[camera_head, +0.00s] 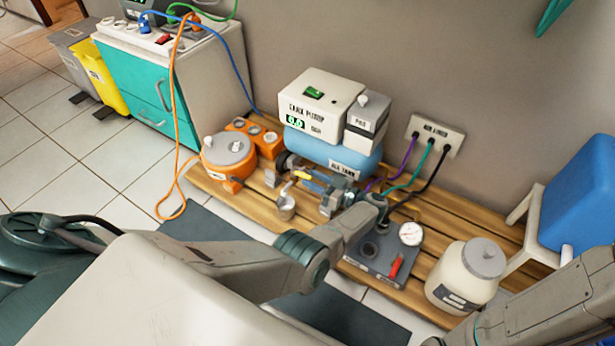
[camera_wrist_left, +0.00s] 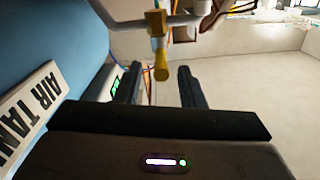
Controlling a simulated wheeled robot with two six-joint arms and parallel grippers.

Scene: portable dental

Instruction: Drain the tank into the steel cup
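The blue air tank (camera_head: 340,155) lies under the white tank pump box (camera_head: 318,98) on the wooden pallet. It fills the left of the left wrist view (camera_wrist_left: 45,45). A small steel cup (camera_head: 286,209) stands on the pallet in front of the tank's left end. A yellow valve lever (camera_wrist_left: 161,62) hangs from a pipe by the tank; in the head view it is small and partly hidden. My left gripper (camera_wrist_left: 160,86) is open, its dark fingers on either side of the lever with gaps. It also shows in the head view (camera_head: 328,192). My right gripper is out of view.
An orange pot (camera_head: 229,158) stands left of the cup. A grey gauge plate (camera_head: 380,262) and a cream jar (camera_head: 466,275) stand to the right. Hoses run to the wall outlet (camera_head: 436,135). My right arm is at the lower right.

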